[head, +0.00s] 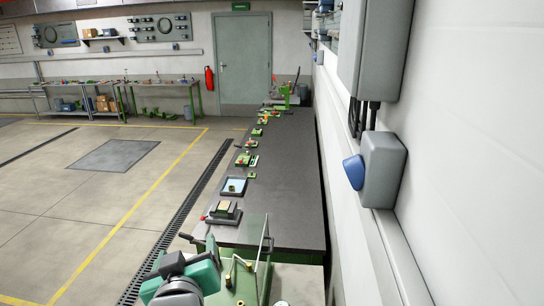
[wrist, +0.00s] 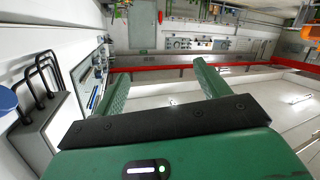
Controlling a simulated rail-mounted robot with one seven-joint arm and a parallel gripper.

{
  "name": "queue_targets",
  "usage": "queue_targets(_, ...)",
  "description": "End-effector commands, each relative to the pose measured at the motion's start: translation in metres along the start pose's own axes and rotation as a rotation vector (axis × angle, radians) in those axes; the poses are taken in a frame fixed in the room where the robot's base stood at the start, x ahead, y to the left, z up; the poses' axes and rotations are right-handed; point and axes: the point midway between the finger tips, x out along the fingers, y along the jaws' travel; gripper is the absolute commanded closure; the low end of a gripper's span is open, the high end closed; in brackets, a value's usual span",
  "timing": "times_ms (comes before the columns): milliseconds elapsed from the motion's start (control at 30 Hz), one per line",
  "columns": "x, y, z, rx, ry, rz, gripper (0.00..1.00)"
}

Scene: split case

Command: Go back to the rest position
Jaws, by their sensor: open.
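My gripper (wrist: 160,82) is open and empty, its two green fingers well apart with nothing between them. In the head view a green and dark part of my arm (head: 201,278) shows at the bottom, to the left of the near end of the dark workbench (head: 285,185). No touch between my gripper and anything shows.
The bench carries a block on a small stand (head: 224,210), a light blue tray (head: 234,187) and several small green and red parts. A grey wall box with a blue plug (head: 383,170) juts out at right. Open floor (head: 60,210) lies left of the bench.

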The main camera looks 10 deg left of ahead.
Motion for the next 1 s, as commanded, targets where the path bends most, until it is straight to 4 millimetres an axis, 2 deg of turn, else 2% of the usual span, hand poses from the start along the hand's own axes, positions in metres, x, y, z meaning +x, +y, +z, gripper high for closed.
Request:
queue_targets(33,-0.024,0.034,-0.028,0.035,0.078,0.062,0.25)
queue_targets(100,-0.060,0.074,-0.061,0.082,0.196,0.144,0.25)
queue_targets(167,-0.096,0.106,-0.087,0.117,0.300,0.211,0.25)
queue_targets(233,-0.141,0.138,-0.115,0.150,0.420,0.282,0.25)
queue_targets(300,-0.185,0.161,-0.137,0.171,0.529,0.342,0.25)
queue_targets(400,-0.237,0.181,-0.158,0.188,0.653,0.403,0.25)
queue_targets(500,-0.270,0.190,-0.169,0.193,0.730,0.436,0.25)
queue_targets(633,-0.284,0.193,-0.173,0.195,0.765,0.449,0.25)
queue_targets(1000,-0.283,0.192,-0.173,0.195,0.763,0.448,0.25)
